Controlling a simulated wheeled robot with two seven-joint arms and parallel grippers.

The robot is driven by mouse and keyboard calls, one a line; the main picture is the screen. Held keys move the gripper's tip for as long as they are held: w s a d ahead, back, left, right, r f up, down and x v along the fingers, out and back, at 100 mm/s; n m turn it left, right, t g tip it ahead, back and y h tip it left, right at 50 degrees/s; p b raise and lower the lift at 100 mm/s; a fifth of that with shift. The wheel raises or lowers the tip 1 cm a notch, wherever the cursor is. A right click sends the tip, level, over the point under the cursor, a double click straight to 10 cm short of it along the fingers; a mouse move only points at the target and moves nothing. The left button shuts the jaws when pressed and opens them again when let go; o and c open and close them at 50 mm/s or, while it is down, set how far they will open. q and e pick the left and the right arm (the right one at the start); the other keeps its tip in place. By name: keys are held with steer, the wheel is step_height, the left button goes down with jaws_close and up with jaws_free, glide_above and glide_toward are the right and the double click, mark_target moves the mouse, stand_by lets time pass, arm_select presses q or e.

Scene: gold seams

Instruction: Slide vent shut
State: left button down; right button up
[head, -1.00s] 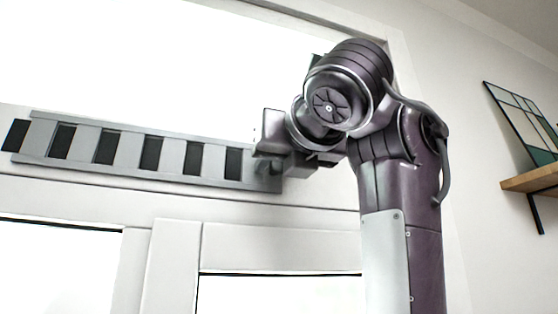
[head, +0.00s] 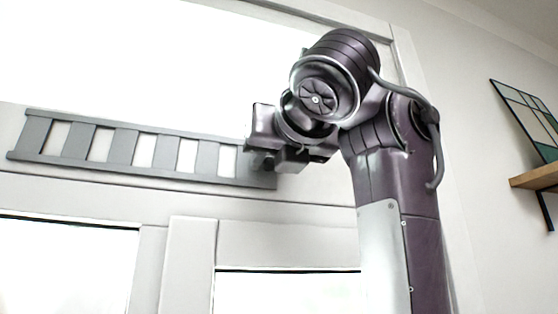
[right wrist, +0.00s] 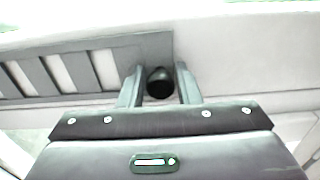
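The vent (head: 122,156) is a long grey slatted strip on the white frame above the panes. Its slots between the grey bars look pale, with no dark areas showing. A dark round knob (right wrist: 160,82) at the vent's right end sits between the two fingers of my right gripper (right wrist: 161,88) in the right wrist view. The fingers are close on both sides of it and appear closed on it. In the head view the right gripper (head: 268,163) is at the vent's right end and hides part of it. My left gripper is not in view.
White frame bars and bright panes (head: 285,291) lie below the vent, and a bright pane is above it. At the far right a wooden shelf (head: 534,178) holds a coloured glass panel (head: 526,112).

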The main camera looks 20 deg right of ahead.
steer(key=shift+o, duration=1.1)
steer(key=shift+a, duration=0.4)
steer(key=shift+d, duration=0.25)
steer(key=shift+s, duration=0.2)
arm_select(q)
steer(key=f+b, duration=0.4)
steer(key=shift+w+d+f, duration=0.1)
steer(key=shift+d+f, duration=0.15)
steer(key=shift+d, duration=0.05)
arm_select(e)
steer(key=s, duration=0.7)
steer(key=shift+s, duration=0.15)
